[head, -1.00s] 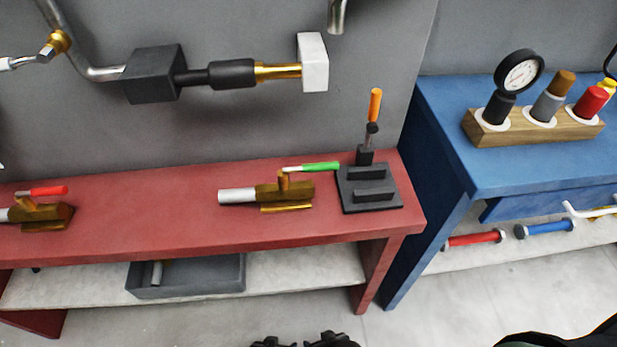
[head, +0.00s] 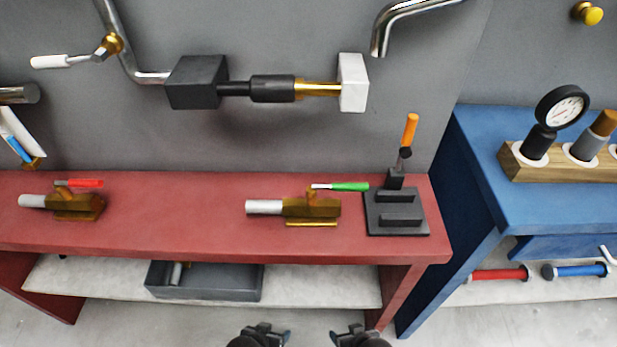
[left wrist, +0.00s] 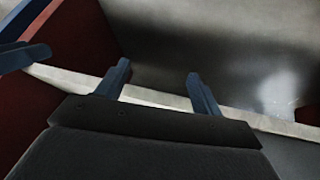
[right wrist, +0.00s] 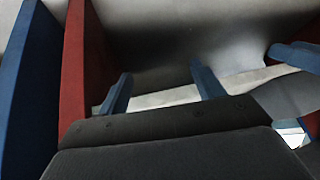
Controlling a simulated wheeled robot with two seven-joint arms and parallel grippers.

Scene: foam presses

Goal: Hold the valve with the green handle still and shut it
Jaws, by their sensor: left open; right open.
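The valve with the green handle (head: 312,208) lies on the red bench in the head view, with a brass body and a white pipe end pointing left. Its green handle (head: 349,187) points right, roughly in line with the body. My left gripper (head: 270,329) and my right gripper (head: 347,328) are low at the bottom edge of the head view, in front of the bench and well apart from the valve. Both are open and empty; the left wrist view shows the left fingers (left wrist: 157,90) spread, and the right wrist view the right fingers (right wrist: 163,90).
A red-handled valve (head: 72,206) lies at the left of the red bench (head: 180,225). A black toggle clamp with an orange handle (head: 398,210) stands just right of the green-handled valve. A grey bin (head: 215,288) sits on the lower shelf. A blue table (head: 480,160) stands at right.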

